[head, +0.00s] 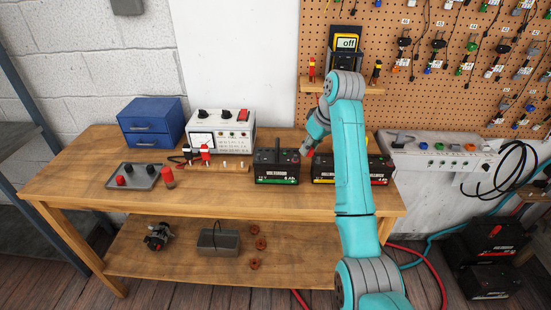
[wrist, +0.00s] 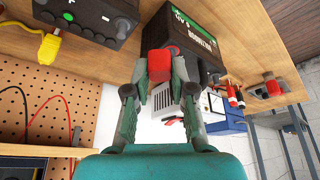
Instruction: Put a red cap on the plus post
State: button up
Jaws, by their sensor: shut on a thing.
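My gripper (head: 303,152) is at the right end of the black battery with a green label (head: 277,180) on the bench. In the wrist view my gripper (wrist: 160,72) is shut on a red cap (wrist: 160,62), with a fingertip on each side. The same battery (wrist: 190,38) is close behind the cap, upside down in that view. The plus post itself is hidden, so I cannot tell whether the cap touches it. Another red cap (head: 120,181) lies on the grey tray (head: 145,184).
More batteries (head: 323,180) stand close on the right, behind my arm. A white power supply (head: 222,143) with red and black clips is left of the battery, and a blue drawer box (head: 150,140) is further left. The bench's front strip (head: 225,203) is clear.

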jog(key=w+d+m, duration=0.1)
jog(key=d, duration=0.2)
jog(key=w+d+r+m, duration=0.1)
jog(key=d, duration=0.3)
jog(key=d+h, duration=0.1)
jog(key=d, duration=0.3)
jog(key=shift+w+d+r+m+t, duration=0.25)
jog(key=shift+w+r+m+t, duration=0.05)
jog(key=shift+w+r+m, duration=0.1)
jog(key=shift+f, duration=2.3)
jog(key=shift+f, duration=1.1)
jog(key=o, duration=0.8)
jog(key=shift+v, duration=3.75)
jog(key=shift+d, duration=0.1)
